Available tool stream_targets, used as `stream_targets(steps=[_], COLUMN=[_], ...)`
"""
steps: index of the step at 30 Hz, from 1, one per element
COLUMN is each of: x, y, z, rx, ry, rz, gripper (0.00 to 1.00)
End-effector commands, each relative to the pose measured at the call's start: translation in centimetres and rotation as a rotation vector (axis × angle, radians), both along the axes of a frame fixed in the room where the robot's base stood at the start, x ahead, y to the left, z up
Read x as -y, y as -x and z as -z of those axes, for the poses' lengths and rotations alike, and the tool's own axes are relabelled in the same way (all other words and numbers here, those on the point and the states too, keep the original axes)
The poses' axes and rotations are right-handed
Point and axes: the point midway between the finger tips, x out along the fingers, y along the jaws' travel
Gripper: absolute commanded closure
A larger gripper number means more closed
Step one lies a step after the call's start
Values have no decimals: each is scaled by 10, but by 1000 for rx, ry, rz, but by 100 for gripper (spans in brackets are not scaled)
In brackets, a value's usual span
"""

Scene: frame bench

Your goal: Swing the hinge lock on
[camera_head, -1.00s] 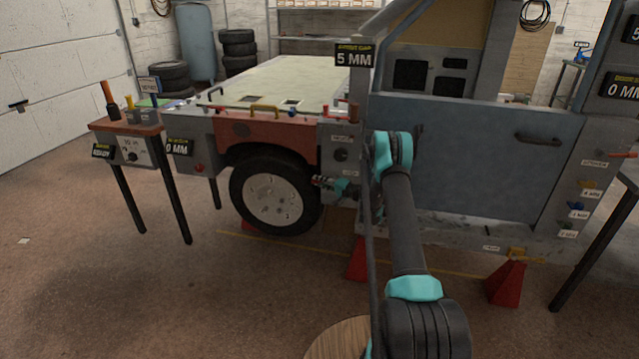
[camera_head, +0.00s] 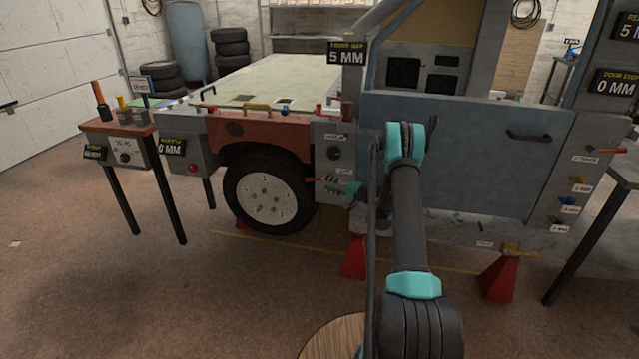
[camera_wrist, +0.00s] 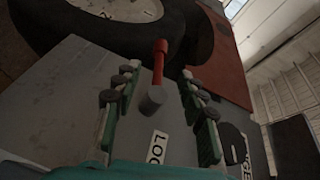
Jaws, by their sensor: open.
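The hinge lock is a small lever with a red handle (camera_wrist: 159,60) and a grey round pivot (camera_wrist: 152,100), on the grey post panel beside the front wheel. A partly hidden label (camera_wrist: 158,148) reading "LO…" sits just below the pivot. In the wrist view my gripper (camera_wrist: 160,76) is open, with one finger on each side of the lever and visible gaps to both. In the head view my gripper (camera_head: 335,185) is at the post, and the red handle (camera_head: 312,179) sticks out to its left toward the wheel. The fingers hide the pivot there.
The front wheel (camera_head: 266,196) is close left of the gripper. The blue door (camera_head: 470,150) is right of the post, behind my arm. Red stands (camera_head: 355,258) are below. A small table (camera_head: 118,128) with tools stands at left.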

Motion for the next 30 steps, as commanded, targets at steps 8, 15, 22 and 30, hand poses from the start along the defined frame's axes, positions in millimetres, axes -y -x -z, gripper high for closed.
stream_targets(steps=[8, 15, 22, 30], x=[24, 26, 24, -1], y=[20, 22, 24, 51], z=[-3, -3, -7, -53], rx=[0, 0, -5, -66], ry=[0, 0, 14, 164], rz=[1, 0, -3, -39], gripper=[59, 59, 59, 59])
